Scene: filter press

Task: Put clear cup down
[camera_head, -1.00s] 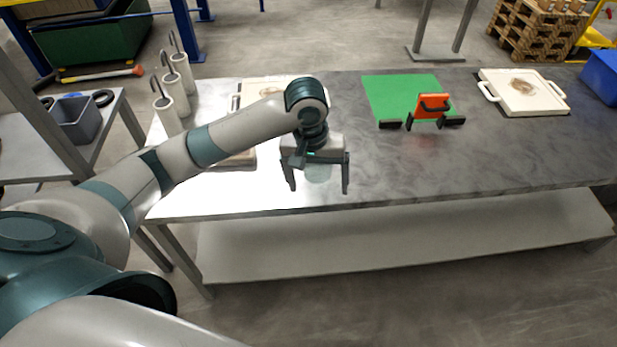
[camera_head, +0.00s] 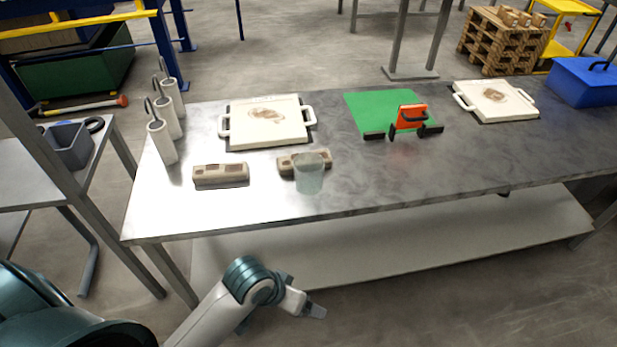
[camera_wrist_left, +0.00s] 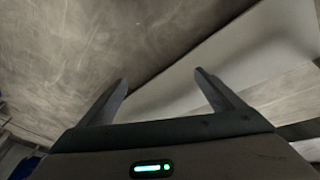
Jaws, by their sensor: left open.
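The clear cup (camera_head: 309,175) stands upright on the grey metal table (camera_head: 370,185), close to its front edge, in the head view. It stands in front of a brown-grey block (camera_head: 287,164) and overlaps it in the picture. In the head view my left arm is low in front of the table, away from the cup, and its gripper end points down to the right. In the left wrist view my left gripper (camera_wrist_left: 160,95) is open and empty, with bare floor and the pale lower shelf behind its fingers. My right gripper is in neither view.
A second block (camera_head: 220,175) lies left of the cup. A white filter plate (camera_head: 265,138) lies behind, another (camera_head: 480,105) at the right. White rollers (camera_head: 160,142) stand at the left; a blue bin (camera_head: 580,85) is far right.

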